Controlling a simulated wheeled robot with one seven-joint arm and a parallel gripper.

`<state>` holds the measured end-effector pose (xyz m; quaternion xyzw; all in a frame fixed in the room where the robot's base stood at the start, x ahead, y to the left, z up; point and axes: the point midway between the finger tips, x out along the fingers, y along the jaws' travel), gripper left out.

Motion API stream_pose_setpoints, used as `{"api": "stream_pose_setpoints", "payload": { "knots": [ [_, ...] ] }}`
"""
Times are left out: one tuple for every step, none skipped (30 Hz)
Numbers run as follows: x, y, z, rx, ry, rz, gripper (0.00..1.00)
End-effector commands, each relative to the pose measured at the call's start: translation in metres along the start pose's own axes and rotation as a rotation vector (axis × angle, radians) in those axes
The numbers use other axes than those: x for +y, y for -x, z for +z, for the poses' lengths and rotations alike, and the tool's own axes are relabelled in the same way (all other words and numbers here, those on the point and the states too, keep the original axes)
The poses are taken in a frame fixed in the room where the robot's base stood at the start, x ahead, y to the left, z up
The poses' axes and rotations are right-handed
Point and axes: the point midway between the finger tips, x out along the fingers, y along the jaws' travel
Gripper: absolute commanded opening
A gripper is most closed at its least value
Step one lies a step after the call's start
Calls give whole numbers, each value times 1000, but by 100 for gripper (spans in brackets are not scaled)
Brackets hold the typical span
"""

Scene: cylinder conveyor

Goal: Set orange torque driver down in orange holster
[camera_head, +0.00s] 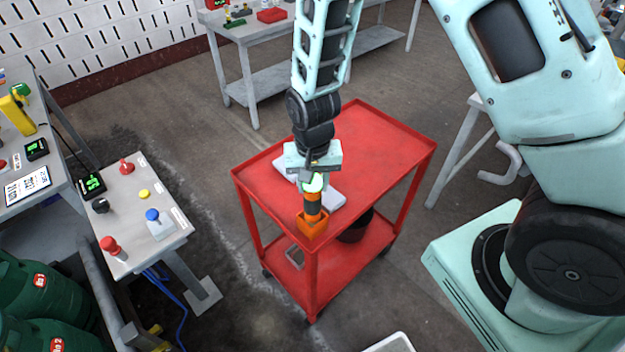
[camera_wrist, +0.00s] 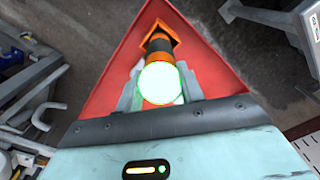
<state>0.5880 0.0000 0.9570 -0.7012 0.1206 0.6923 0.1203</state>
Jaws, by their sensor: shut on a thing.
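The orange torque driver (camera_head: 313,204) is upright, with dark bands and a glowing pale-green top. In the wrist view the driver (camera_wrist: 158,46) is seen from above, its glowing end nearest the camera. My gripper (camera_head: 314,181) is shut on its upper part, and the two grey fingers (camera_wrist: 160,90) flank it in the wrist view. The orange holster (camera_head: 311,229) is at the near corner of the red cart. The driver's lower end overlaps the holster's square opening (camera_wrist: 161,27); how deep it sits is hidden.
The red cart (camera_head: 379,137) has a mostly bare top, with a light grey flat object (camera_head: 330,198) behind the driver. A dark round bin (camera_head: 354,228) stands on its lower shelf. A control table with buttons (camera_head: 134,215) is at the left. Floor is free between them.

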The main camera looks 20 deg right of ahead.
Motion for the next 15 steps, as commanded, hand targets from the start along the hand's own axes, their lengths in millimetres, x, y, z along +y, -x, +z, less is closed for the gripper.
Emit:
{"api": "stream_pose_setpoints", "payload": {
  "knots": [
    [0, 1, 0, 1, 0, -1, 0],
    [0, 1, 0, 1, 0, -1, 0],
    [0, 1, 0, 1, 0, -1, 0],
    [0, 1, 0, 1, 0, -1, 0],
    [0, 1, 0, 1, 0, -1, 43],
    [0, 1, 0, 1, 0, -1, 54],
    [0, 1, 0, 1, 0, -1, 63],
    [0, 1, 0, 1, 0, -1, 63],
    [0, 1, 0, 1, 0, -1, 63],
    [0, 1, 0, 1, 0, -1, 63],
    [0, 1, 0, 1, 0, -1, 63],
    [0, 1, 0, 1, 0, -1, 63],
    [0, 1, 0, 1, 0, -1, 63],
    [0, 0, 0, 0, 0, 0, 63],
    [0, 0, 0, 0, 0, 0, 63]
  ]
}}
